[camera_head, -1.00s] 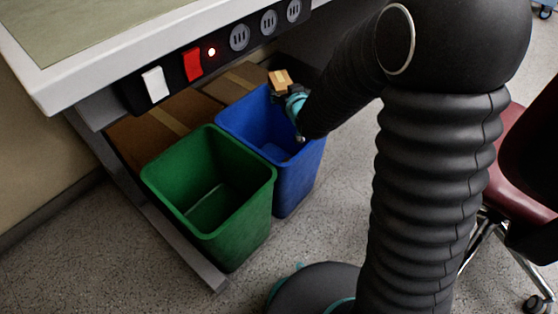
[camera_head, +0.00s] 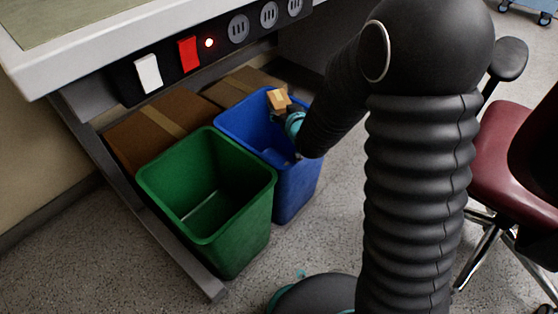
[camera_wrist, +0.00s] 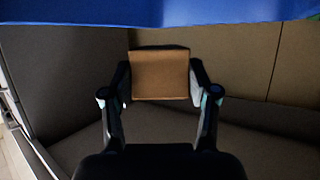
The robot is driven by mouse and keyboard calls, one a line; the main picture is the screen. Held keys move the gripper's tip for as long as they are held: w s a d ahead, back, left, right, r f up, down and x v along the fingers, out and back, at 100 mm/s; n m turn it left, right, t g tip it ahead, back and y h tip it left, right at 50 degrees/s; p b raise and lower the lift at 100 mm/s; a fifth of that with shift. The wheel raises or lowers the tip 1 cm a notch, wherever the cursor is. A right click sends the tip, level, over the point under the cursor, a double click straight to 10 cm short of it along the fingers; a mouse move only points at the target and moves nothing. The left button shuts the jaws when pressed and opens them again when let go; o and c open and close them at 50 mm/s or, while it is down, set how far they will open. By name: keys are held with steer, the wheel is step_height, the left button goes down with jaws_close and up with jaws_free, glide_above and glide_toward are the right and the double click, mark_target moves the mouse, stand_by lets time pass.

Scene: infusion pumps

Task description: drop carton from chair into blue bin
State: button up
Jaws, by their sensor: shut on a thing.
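The small light-brown carton (camera_head: 278,99) shows at the far right part of the blue bin's opening in the head view. My gripper (camera_head: 287,106) is shut on it, and the arm reaches in from the right. In the wrist view the carton (camera_wrist: 160,74) sits between the two fingers of my gripper (camera_wrist: 160,92). The blue bin (camera_head: 298,188) stands under the table, with part of its right rim hidden by my arm. A blue surface (camera_wrist: 150,12) crosses the top of the wrist view. The exact height of the carton relative to the rim is hard to tell.
A green bin (camera_head: 222,245) stands left of and nearer than the blue one. Brown boxes (camera_head: 160,125) lie behind the bins. The table edge (camera_head: 120,52) with a switch panel overhangs them. The red chair (camera_head: 505,185) is at the right, its seat bare where visible.

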steer(key=o, duration=1)
steer(key=shift+s+r, duration=0.1)
steer(key=v, duration=0.7)
steer(key=shift+s+d+r, duration=0.1)
steer(key=shift+d+r, duration=0.05)
steer(key=s+d+r+m+g+h+p, duration=0.35)
steer(key=s+d+r+g+p, duration=0.2)
steer(key=s+d+r, duration=0.9)
steer(key=s+r+g+h+p, duration=0.1)
steer(key=s+r, duration=0.2)
steer(key=s, duration=0.9)
steer(key=shift+s+d+r+g+p, duration=0.2)
steer(key=shift+d+r+g+p, duration=0.1)
steer(key=shift+d+r+g, duration=0.1)
